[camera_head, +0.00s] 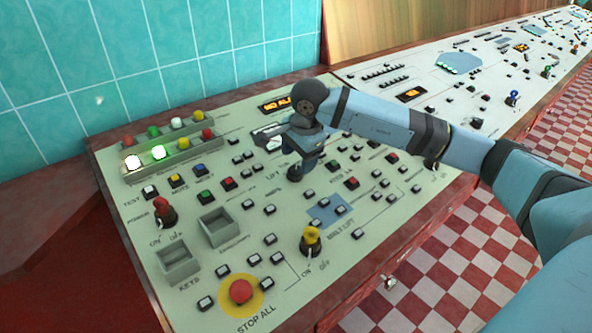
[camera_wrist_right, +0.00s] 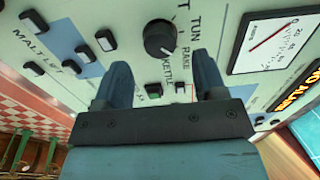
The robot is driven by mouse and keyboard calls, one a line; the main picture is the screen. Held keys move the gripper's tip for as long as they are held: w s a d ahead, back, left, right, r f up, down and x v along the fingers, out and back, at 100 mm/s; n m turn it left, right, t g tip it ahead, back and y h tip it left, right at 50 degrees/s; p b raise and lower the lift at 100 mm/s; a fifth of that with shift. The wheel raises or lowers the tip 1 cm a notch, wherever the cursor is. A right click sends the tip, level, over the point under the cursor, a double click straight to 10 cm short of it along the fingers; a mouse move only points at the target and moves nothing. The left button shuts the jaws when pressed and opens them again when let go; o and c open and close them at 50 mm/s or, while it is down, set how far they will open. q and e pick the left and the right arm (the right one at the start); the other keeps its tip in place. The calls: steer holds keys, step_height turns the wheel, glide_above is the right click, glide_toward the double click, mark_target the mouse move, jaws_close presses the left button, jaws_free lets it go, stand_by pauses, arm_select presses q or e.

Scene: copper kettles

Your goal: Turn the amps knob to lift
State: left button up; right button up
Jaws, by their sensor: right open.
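The amps knob (camera_wrist_right: 158,38) is a round black dial on the pale panel in the right wrist view. The labels TUN, RAKE and KETTLE are printed beside it, and another label is cut off at the top edge. A small white mark shows on the knob's side toward RAKE. My right gripper (camera_wrist_right: 162,78) is open, its two blue fingers spread below the knob in this view, with nothing between them. My left gripper is not in view.
A dial meter (camera_wrist_right: 275,42) and an orange lit display (camera_head: 274,105) are near the knob. Around are several push buttons, a red stop button (camera_head: 241,291), a yellow switch (camera_head: 311,238), a red switch (camera_head: 163,210) and two open trays (camera_head: 217,227).

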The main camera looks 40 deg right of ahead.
mark_target(296, 169)
steer(key=shift+w+f, duration=0.25)
steer(key=shift+f, duration=0.85)
steer(key=shift+w+f, duration=0.2)
steer(key=shift+f, duration=0.9)
steer(key=shift+c, duration=0.3)
steer(key=c, duration=0.9)
